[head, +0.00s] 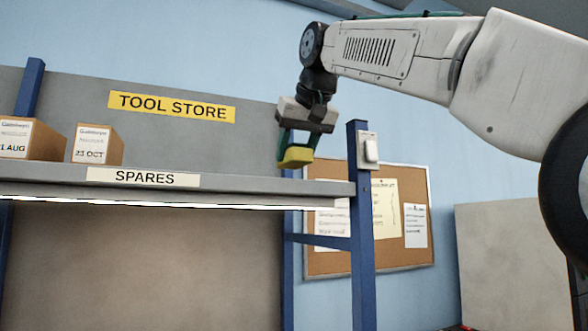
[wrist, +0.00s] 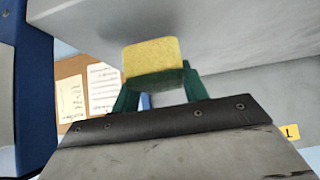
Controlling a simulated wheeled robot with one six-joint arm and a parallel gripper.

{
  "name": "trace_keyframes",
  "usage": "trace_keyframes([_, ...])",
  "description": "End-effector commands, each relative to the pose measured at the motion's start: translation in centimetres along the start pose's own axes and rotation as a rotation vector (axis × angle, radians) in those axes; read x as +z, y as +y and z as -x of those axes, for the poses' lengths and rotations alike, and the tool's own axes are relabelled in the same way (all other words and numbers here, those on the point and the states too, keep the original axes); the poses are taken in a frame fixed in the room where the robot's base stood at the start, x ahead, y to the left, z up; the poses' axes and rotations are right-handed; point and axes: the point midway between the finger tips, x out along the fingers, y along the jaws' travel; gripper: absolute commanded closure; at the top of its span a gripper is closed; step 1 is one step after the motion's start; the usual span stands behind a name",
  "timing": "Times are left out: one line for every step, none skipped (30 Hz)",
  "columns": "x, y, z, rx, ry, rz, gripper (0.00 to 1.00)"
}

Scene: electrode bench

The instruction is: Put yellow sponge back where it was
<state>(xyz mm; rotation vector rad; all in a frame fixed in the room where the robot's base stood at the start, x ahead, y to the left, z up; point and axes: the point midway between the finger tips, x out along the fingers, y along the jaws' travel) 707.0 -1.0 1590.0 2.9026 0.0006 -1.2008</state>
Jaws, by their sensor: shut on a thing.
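The yellow sponge (head: 297,156) is between the fingers of my gripper (head: 299,142), just above the right end of the SPARES shelf (head: 250,187) in the head view. A gap shows between the sponge and the shelf's front edge; how far back it hangs I cannot tell. In the wrist view the sponge (wrist: 152,56) shows its yellow face, with the green fingers of my gripper (wrist: 158,88) on either side. My gripper is shut on it and points down. The sponge's far side is hidden.
Two labelled cardboard boxes (head: 95,144) (head: 30,138) stand at the shelf's left. A blue post (head: 361,230) with a white switch box (head: 368,147) rises at its right end. A pinboard (head: 420,255) hangs behind. The shelf between boxes and sponge looks clear.

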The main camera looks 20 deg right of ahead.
Motion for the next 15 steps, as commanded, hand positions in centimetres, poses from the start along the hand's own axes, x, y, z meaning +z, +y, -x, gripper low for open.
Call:
trace_keyframes([-0.4, 0.1, -0.5, 0.001, 0.000, -0.001, 0.80])
trace_keyframes([-0.5, 0.2, -0.6, 0.000, 0.000, -0.001, 0.80])
trace_keyframes([-0.6, 0.2, -0.8, 0.000, 0.000, -0.001, 0.80])
trace_keyframes([-0.6, 0.2, -0.9, 0.000, 0.000, -0.001, 0.80])
trace_keyframes([-0.5, 0.2, -1.0, 0.000, 0.000, -0.001, 0.80])
trace_keyframes([-0.3, 0.2, -1.2, 0.000, 0.000, 0.000, 0.80])
trace_keyframes([0.0, 0.2, -1.5, 0.000, 0.000, 0.000, 0.80])
trace_keyframes([0.3, 0.2, -1.7, 0.000, -0.001, 0.000, 0.80])
trace_keyframes([0.7, 0.2, -2.1, 0.000, -0.001, 0.000, 0.80])
trace_keyframes([1.0, 0.2, -2.4, 0.000, -0.001, 0.000, 0.80])
trace_keyframes([1.2, 0.2, -2.6, 0.000, -0.001, 0.000, 0.80])
trace_keyframes([1.5, 0.2, -2.9, 0.000, -0.001, 0.000, 0.80])
trace_keyframes([1.6, 0.2, -3.1, 0.000, 0.000, 0.000, 0.80])
trace_keyframes([1.8, 0.2, -3.2, 0.000, -0.001, 0.000, 0.80])
trace_keyframes([1.8, 0.2, -3.3, 0.000, 0.000, 0.000, 0.80])
